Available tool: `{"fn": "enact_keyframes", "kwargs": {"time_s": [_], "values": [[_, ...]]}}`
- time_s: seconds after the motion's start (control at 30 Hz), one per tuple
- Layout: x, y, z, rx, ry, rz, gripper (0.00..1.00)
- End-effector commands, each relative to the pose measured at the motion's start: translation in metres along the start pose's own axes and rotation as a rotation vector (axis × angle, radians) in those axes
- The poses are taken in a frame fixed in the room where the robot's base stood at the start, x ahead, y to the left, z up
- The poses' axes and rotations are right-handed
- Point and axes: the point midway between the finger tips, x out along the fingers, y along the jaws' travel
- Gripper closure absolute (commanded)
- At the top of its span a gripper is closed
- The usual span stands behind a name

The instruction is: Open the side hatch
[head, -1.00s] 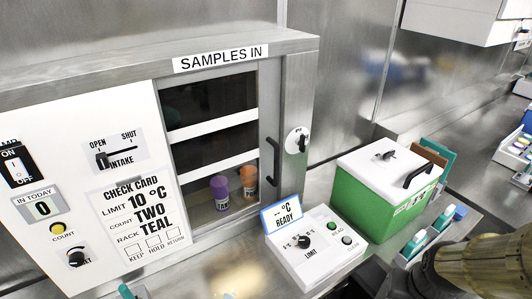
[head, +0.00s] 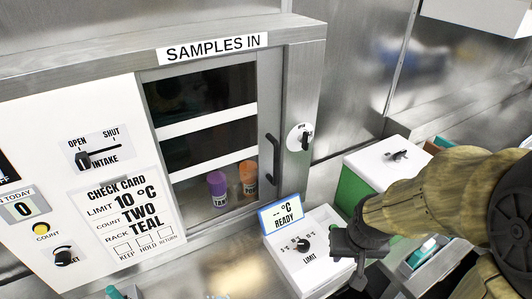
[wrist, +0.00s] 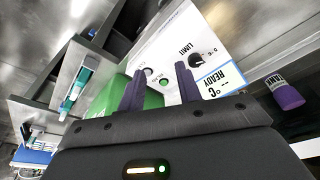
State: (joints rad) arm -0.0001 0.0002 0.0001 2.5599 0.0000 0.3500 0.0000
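The steel cabinet marked "SAMPLES IN" (head: 300,55) stands at the left in the head view. Its glass-fronted door (head: 215,95) is shut and has a dark vertical handle (head: 272,158) at the right. A round white plate with a dark latch knob (head: 305,138) sits on the cabinet's right side. I cannot tell which panel is called the side hatch. My gripper (head: 346,255) is low and right of the cabinet, above the limit box, apart from handle and latch. In the wrist view my gripper (wrist: 160,85) has its fingers apart, with nothing between them.
The white limit box (head: 295,260) with its READY display stands in front of the cabinet. A green box with a white lid (head: 375,165) is partly hidden behind my arm. A purple vial (head: 217,188) and an orange vial (head: 248,178) stand behind the glass.

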Motion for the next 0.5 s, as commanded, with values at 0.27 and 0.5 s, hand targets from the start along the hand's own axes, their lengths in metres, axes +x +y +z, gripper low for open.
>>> {"fn": "enact_keyframes", "kwargs": {"time_s": [0.27, 0.5], "values": [[0.0, 0.0, 0.0, 0.0, 0.0, 0.0, 0.66], [0.007, 0.0, -0.019, -0.083, 0.043, 0.008, 0.66]]}}
